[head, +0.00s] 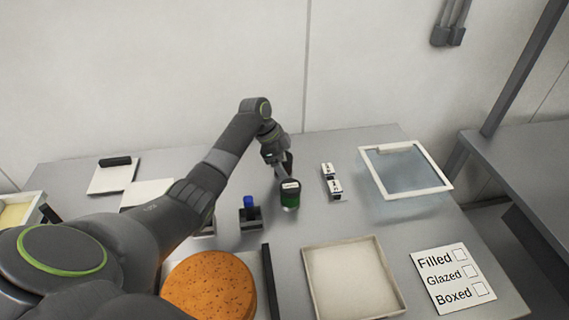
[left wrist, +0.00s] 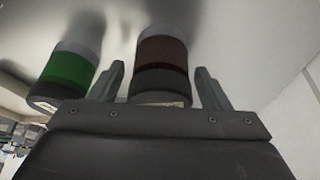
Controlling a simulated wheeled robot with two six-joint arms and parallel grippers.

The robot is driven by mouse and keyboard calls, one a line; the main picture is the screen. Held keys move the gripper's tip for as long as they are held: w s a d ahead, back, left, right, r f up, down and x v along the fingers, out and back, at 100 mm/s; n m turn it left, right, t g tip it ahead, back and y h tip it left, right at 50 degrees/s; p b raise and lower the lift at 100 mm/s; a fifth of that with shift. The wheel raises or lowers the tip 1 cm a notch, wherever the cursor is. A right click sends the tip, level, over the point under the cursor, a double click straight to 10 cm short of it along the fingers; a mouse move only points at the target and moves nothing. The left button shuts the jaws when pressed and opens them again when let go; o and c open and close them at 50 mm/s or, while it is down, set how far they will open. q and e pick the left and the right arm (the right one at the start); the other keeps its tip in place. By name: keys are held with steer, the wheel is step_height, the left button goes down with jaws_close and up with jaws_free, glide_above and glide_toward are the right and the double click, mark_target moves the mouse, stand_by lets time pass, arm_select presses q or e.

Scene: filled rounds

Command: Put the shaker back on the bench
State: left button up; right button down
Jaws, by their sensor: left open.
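My right gripper is not in view.
A blue-topped item in a dark holder (head: 249,212) stands left of the green shaker. Small white labelled blocks (head: 331,182) and a clear-topped frame (head: 430,192) are right. In front are an orange round (head: 208,288), an empty cream tray (head: 352,282) and a checklist card (head: 452,278).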

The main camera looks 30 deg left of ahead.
arm_select(q)
steer(key=p+v, duration=1)
steer(key=v, duration=0.2)
steer(key=shift+p, duration=0.35)
steer(key=shift+f, duration=0.1)
